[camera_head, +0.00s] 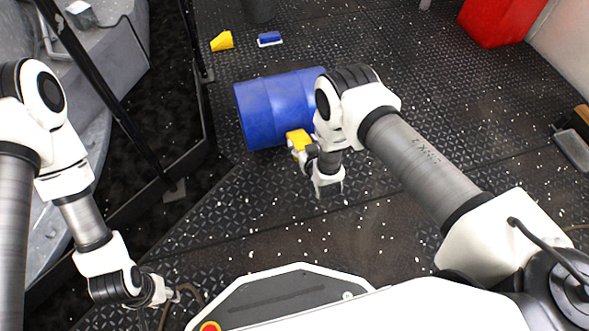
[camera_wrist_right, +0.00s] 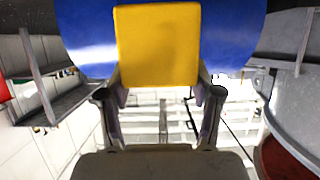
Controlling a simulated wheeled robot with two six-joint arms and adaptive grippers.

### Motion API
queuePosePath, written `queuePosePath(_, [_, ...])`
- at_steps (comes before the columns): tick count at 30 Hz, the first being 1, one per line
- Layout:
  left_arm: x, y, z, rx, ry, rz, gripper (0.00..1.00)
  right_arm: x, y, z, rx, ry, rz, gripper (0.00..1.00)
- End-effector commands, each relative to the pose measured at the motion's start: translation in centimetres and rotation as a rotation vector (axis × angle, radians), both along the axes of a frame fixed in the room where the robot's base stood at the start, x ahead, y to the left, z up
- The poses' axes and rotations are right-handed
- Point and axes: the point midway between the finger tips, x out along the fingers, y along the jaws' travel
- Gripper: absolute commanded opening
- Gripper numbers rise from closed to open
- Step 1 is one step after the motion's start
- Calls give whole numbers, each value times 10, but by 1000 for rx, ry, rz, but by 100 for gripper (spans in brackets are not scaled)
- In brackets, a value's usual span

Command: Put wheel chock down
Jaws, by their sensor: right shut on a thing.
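A yellow wheel chock (camera_head: 298,140) is held by my right gripper (camera_head: 311,150) close beside the near side of a blue drum lying on its side. In the right wrist view the chock (camera_wrist_right: 158,45) sits between the two fingers of the gripper (camera_wrist_right: 158,88), which is shut on it. The blue drum (camera_head: 270,104) fills the space behind the chock there. I cannot tell whether the chock touches the drum or the deck. A second yellow chock (camera_head: 222,41) lies on the deck further back. My left gripper (camera_head: 168,296) is low at the left, too small to tell its state.
A blue-and-white block (camera_head: 269,39) lies near the far chock. A red box (camera_head: 498,20) stands at the back right. A dark railing (camera_head: 110,95) and deck edge run along the left. The riveted deck (camera_head: 400,60) right of the drum is mostly clear.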

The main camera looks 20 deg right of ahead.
Motion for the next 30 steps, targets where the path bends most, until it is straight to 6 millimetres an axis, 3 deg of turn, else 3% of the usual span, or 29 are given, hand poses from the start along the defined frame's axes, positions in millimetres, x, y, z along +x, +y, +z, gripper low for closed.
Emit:
queuePosePath(1, [0, 0, -2, 0, -1, -1, 40, -3, -1, -17, -2, -2, -1, 20])
queuePosePath(5, [0, 0, -6, 0, -1, -1, 40, -8, -1, -40, -5, -3, -2, 20])
queuePosePath(12, [1, 0, -40, 0, -2, 1, 40, -9, -1, -95, -6, -2, -2, 20])
queuePosePath(20, [2, 1, -65, 1, -6, 7, 40, -9, -1, -136, -7, -2, 0, 20])
queuePosePath(30, [3, 1, -66, 1, -7, 9, 40, -9, -1, -140, -7, -2, 0, 20])
